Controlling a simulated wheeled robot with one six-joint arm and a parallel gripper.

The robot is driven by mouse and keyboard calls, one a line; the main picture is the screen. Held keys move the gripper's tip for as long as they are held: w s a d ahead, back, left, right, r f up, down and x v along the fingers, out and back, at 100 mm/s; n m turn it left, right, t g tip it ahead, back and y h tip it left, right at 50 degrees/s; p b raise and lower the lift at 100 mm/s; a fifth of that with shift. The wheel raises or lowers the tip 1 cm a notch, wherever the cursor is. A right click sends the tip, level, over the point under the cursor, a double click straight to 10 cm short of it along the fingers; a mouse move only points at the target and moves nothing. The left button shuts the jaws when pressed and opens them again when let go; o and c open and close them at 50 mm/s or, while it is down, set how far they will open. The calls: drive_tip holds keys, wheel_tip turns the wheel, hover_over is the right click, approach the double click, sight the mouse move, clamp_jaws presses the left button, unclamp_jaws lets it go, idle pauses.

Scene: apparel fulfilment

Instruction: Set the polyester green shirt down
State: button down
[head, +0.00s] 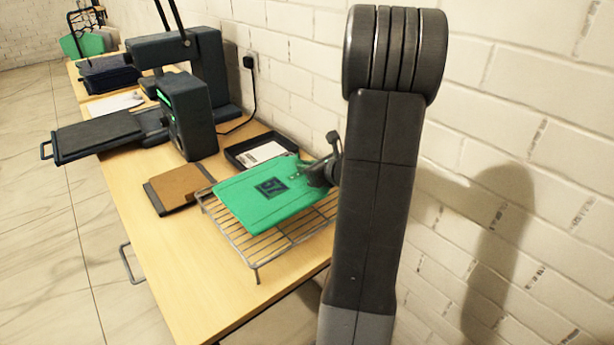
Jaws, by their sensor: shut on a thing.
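The green shirt (262,205) is a flat folded panel with a dark square print on its middle. It lies level over the wire rack (255,252), but I cannot tell whether it touches the wires. My gripper (318,172) is at the shirt's far right edge and is shut on it. The fingertips are small in the view, and my dark arm link hides part of the gripper and the rack's right end.
A brown pad (176,187) lies left of the rack. A dark tray (262,150) with a white sheet sits behind it. A heat press (187,112) with its platen (95,135) swung left stands farther back. A brick wall (540,110) bounds the right; the table's (190,275) front left is clear.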

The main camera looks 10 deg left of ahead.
wheel_tip(320, 180, down, 2)
drive_tip(key=shift+f, duration=0.2)
drive_tip(key=c, duration=1.4)
unclamp_jaws()
drive_tip(key=v, duration=1.2)
drive_tip(key=shift+f, duration=0.1)
